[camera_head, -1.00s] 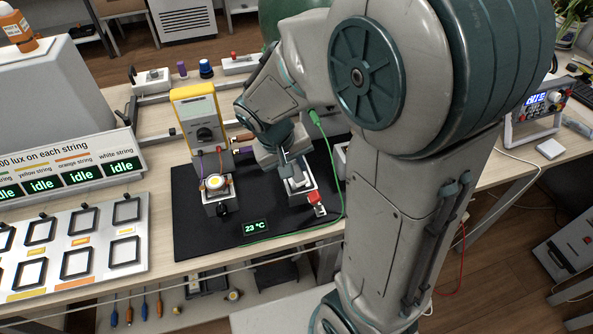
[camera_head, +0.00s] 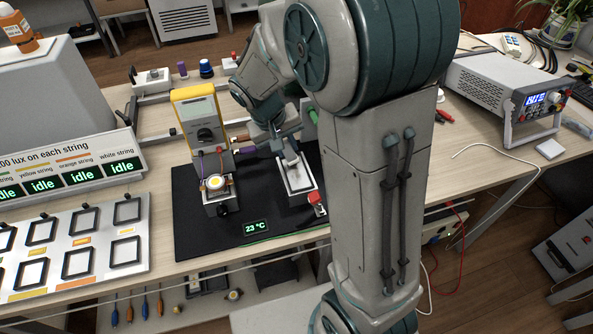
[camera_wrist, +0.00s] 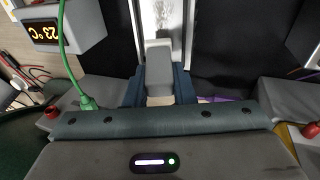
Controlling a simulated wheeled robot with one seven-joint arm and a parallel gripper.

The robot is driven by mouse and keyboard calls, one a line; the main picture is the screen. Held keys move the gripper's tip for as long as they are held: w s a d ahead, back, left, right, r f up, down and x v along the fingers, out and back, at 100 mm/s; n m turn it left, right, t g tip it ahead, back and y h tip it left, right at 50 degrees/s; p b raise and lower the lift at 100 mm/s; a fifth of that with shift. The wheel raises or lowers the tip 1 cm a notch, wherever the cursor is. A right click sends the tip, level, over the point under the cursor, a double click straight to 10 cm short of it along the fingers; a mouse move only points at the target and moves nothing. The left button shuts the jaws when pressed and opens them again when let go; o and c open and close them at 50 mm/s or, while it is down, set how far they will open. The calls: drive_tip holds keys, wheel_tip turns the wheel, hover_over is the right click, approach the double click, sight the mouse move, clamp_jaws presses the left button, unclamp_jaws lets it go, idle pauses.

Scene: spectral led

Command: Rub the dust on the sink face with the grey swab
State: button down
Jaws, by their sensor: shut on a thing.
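My gripper (camera_wrist: 160,88) is shut on the grey swab (camera_wrist: 159,60), a pale block held between its two dark fingers. In the head view my gripper (camera_head: 281,138) is over the black mat, at the back of the sink. The sink face (camera_wrist: 176,45) is a pale, bright-edged plate in the wrist view, and in the head view the sink (camera_head: 299,184) lies under the swab. Grey speckled dust (camera_wrist: 163,13) shows on the face beyond the swab's end. The swab covers part of the face. I cannot tell whether it touches it.
The black mat (camera_head: 255,195) carries a yellow meter (camera_head: 198,115), a lit LED fixture (camera_head: 217,186) and a 23 °C display (camera_head: 256,226). A red knob (camera_head: 316,198) stands at the sink's front. A green cable (camera_wrist: 70,55) runs beside my gripper. Framed panels (camera_head: 75,245) fill the left.

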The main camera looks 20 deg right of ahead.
drive_tip(key=shift+w, duration=0.7)
drive_tip(key=shift+s+f+b, duration=0.15)
drive_tip(key=shift+s+b, duration=0.45)
drive_tip(key=shift+s, duration=1.65)
drive_tip(key=shift+s+b, duration=0.35)
drive_tip(key=shift+s, duration=1.75)
drive_tip(key=shift+w, duration=0.15)
drive_tip(key=shift+w, duration=2.15)
